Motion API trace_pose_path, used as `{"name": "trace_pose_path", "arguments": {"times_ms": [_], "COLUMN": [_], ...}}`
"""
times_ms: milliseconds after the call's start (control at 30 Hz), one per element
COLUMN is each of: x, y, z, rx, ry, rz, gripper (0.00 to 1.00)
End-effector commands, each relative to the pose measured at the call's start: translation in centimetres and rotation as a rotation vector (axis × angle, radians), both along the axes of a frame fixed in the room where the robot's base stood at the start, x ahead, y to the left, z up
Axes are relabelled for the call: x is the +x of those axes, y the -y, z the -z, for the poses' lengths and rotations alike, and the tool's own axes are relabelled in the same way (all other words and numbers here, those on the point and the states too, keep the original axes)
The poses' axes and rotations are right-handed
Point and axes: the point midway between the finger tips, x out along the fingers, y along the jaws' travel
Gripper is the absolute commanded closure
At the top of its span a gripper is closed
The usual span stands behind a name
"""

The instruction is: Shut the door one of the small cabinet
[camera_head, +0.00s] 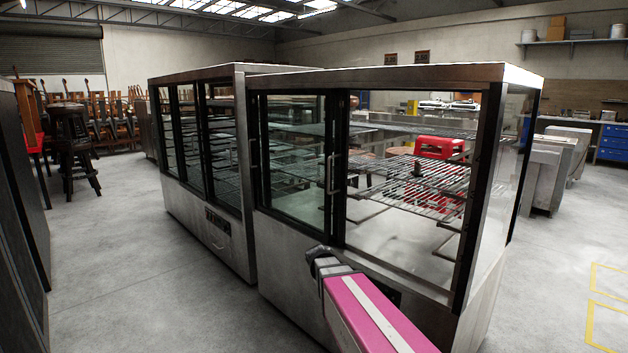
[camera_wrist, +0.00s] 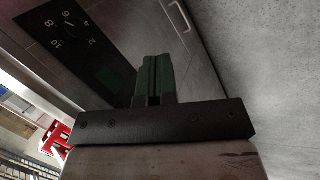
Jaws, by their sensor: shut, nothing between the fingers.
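The small cabinet (camera_head: 285,260) is probably the nearer steel display case in the head view, with black-framed glass panes and wire shelves. Its left glass door (camera_head: 292,160) fills the left part of the front. An upright bar handle (camera_head: 333,176) stands near the middle of the front. I cannot tell which door is door one or how far it stands open. My gripper (camera_head: 318,254) is in front of the case, just below the glass. In the wrist view my gripper (camera_wrist: 155,66) is shut and empty, near a steel front with a dark dial panel (camera_wrist: 88,42).
A second, longer glass case (camera_head: 205,205) stands directly behind and left. Stools (camera_head: 75,150) stand at the far left. Clear concrete floor lies left of the cases and at the right.

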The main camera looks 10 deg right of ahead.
Motion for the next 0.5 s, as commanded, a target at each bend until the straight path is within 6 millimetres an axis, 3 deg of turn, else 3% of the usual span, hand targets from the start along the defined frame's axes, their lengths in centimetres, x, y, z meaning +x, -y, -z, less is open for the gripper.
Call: {"name": "trace_pose_path", "arguments": {"times_ms": [33, 267, 367, 500], "x": [1.7, 7.8, 11.6, 18.5], "y": [-0.1, -0.6, -1.5, -4.2], "z": [-0.6, -4.6, -7.7, -14.9], "rx": [-0.036, -0.245, -0.374, -0.621], "ry": [0.000, -0.001, 0.007, 0.038], "rz": [-0.011, -0.058, -0.074, -0.078], "gripper": [1.00, 1.00, 1.00, 1.00]}}
